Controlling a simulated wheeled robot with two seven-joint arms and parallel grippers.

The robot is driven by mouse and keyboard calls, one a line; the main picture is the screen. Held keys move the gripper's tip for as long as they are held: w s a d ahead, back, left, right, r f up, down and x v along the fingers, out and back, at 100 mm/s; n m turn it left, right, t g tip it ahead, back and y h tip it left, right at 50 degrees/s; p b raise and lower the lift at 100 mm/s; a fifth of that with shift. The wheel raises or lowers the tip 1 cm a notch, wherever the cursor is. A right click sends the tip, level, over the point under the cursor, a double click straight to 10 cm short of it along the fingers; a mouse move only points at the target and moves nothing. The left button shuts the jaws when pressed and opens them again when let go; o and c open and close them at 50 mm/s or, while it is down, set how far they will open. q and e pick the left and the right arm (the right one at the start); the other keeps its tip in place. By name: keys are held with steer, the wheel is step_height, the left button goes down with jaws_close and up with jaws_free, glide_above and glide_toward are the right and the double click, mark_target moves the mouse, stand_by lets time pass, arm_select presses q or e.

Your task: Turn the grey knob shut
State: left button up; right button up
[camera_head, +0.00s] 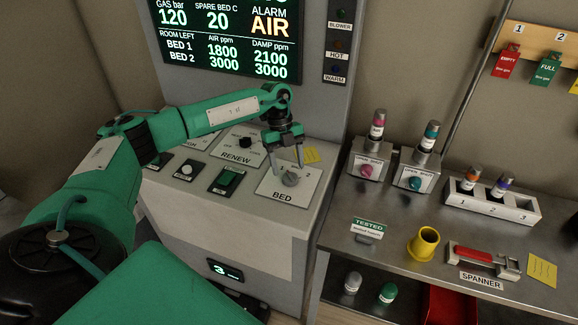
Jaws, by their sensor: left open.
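A grey knob (290,179) sits on the white plate marked BED (282,196) on the sloped console, with the figures 1 and 2 beside it. My left gripper (285,168) points down over this plate. Its two fingers are spread, with the tips on either side of the knob's upper part; I cannot tell whether they touch it. On the side bench, a pink knob (366,171) and a teal knob (415,183) sit on holders marked OPEN and SHUT. My right gripper is not in view.
The console has a RENEW dial (245,142), a green switch (228,180) and a white button (187,168). A screen (225,40) rises behind.

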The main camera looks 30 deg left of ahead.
mark_target(290, 178)
arm_select(q)
steer(key=shift+s+d+f, duration=0.2)
steer(key=shift+d+f, duration=0.05)
steer(key=shift+f, duration=0.3)
steer(key=shift+s+d+f, duration=0.1)
steer(key=shift+f, duration=0.55)
steer(key=shift+d+f, duration=0.1)
steer(key=shift+c, duration=0.6)
steer(key=c, duration=0.8)
steer(key=shift+c, duration=0.2)
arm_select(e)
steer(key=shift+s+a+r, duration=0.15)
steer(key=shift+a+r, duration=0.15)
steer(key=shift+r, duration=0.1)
